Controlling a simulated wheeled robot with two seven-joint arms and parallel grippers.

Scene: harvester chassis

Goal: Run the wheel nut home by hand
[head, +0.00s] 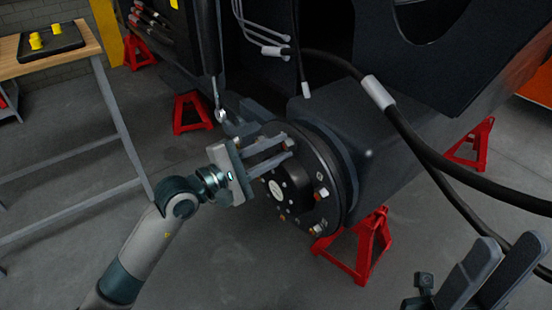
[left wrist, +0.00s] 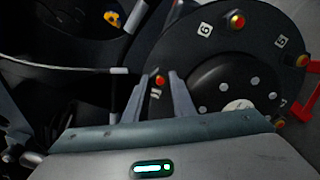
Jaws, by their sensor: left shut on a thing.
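The dark round wheel hub (head: 308,178) faces me on the machine's side, with several orange-tipped studs or nuts around its rim. My left gripper (head: 288,148) reaches the hub's upper left edge with its fingers pointing at it. In the left wrist view, its fingertips are shut around the wheel nut (left wrist: 159,80), a small orange-red piece at the hub face (left wrist: 185,45). The fingers hide most of the nut, so how far on it sits cannot be told. My right gripper (head: 508,250) is open and empty at the lower right, well away from the hub.
Red stands (head: 358,245) support the chassis (head: 390,150) near the hub. A thick black hose (head: 420,150) with a grey collar hangs across the right side. A workbench (head: 85,55) with a black tray (head: 50,42) and yellow pieces stands at the left. Floor between bench and hub is clear.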

